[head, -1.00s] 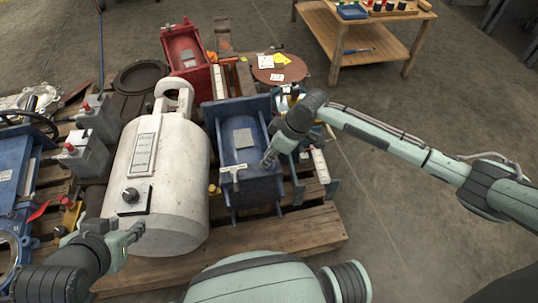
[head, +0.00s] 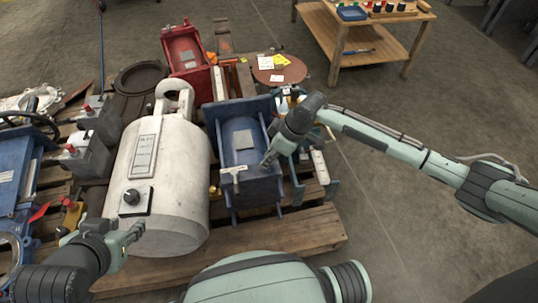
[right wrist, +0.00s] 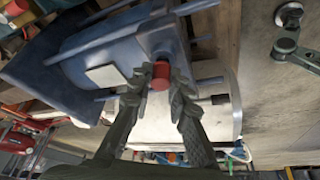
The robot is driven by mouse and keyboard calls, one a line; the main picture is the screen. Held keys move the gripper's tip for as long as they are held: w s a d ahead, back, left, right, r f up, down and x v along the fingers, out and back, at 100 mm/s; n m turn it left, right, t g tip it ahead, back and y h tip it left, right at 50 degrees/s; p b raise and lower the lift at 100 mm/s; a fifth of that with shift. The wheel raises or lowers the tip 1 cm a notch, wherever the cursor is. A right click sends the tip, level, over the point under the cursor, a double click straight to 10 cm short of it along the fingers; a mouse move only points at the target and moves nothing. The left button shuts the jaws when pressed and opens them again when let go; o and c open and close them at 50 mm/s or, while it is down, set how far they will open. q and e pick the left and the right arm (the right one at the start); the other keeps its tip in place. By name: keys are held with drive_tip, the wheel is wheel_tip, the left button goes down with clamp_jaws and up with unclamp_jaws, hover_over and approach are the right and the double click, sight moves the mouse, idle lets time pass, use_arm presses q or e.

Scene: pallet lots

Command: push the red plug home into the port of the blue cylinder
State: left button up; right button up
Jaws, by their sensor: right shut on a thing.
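The blue cylinder (head: 240,158) lies in a blue frame on the pallet. Its blue body (right wrist: 105,55) also fills the upper left of the right wrist view. The red plug (right wrist: 161,76) is a short red cylinder between my right fingertips, its far end against or close to the blue end part. I cannot tell how deep it sits; the port is hidden behind it. My right gripper (head: 268,161) is shut on the plug at the near right of the cylinder, and also shows in the right wrist view (right wrist: 161,84). My left gripper (head: 136,234) is beside the white tank.
The white tank (head: 160,175) stands left of the blue cylinder. A red housing (head: 186,55) and a round brown disc (head: 279,69) are behind. Grey boxes with red caps (head: 84,148) are at the left. A wooden table (head: 368,45) stands at the back right. The floor at right is clear.

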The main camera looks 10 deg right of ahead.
idle(0.9)
drive_tip(key=shift+p, duration=0.45)
idle(0.6)
drive_tip(key=shift+p, duration=0.4)
drive_tip(key=shift+f, duration=0.35)
